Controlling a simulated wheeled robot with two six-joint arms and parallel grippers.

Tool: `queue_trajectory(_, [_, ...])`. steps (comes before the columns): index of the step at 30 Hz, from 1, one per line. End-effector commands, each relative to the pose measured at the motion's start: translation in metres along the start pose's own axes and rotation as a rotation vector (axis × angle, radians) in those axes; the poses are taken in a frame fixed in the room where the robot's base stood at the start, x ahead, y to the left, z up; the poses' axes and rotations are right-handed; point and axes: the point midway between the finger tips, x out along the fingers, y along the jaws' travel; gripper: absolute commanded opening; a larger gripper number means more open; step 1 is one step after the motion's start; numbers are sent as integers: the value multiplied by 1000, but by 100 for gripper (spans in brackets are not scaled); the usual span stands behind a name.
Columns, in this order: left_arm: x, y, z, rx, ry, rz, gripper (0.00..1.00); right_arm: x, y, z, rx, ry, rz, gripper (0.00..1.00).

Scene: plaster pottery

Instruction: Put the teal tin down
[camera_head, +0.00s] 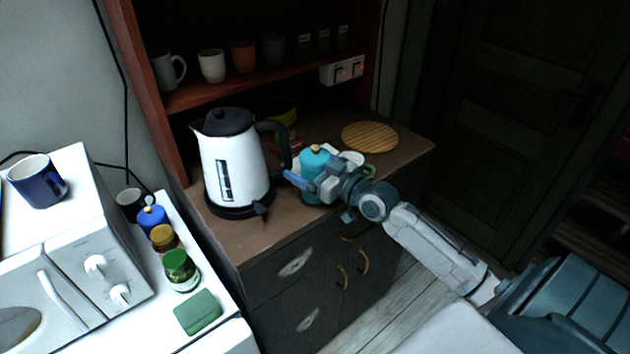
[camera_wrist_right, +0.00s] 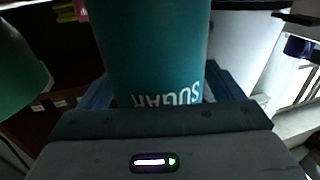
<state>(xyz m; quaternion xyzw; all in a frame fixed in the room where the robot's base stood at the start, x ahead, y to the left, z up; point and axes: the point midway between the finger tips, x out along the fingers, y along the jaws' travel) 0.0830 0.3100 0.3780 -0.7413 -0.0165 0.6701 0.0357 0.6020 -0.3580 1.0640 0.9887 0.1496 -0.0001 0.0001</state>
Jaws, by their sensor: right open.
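The teal tin (camera_head: 315,165) with an orange knob stands upright on the brown cabinet top, right of the kettle. In the right wrist view the teal tin (camera_wrist_right: 150,50) fills the middle, its "SUGAR" lettering upside down. My right gripper (camera_head: 298,182) is at the tin's front side, with its jaws open. In the wrist view, blue fingers (camera_wrist_right: 155,90) show on either side of the tin. Whether they touch it I cannot tell. My left gripper is not in view.
A white kettle (camera_head: 235,165) stands close left of the tin. A round wooden board (camera_head: 370,137) lies to the right on the cabinet top (camera_head: 405,155). A shelf with several cups is behind. A white microwave (camera_head: 75,250) and several jars stand at the left.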

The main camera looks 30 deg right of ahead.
Motion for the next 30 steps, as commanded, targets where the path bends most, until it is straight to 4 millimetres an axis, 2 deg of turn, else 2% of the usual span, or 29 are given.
queue_trajectory(4, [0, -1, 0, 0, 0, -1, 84, 0, 0, 0, 0, 0, 0, 87])
queue_trajectory(5, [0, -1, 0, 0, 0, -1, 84, 0, 0, 0, 0, 0, 0, 84])
queue_trajectory(12, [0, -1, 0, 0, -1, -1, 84, 0, 0, 0, 0, 0, 0, 37])
queue_trajectory(23, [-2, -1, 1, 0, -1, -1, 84, 0, 0, -5, -1, 1, 0, 37])
queue_trajectory(30, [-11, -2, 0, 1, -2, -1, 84, 0, 0, -35, -4, 3, -1, 37])
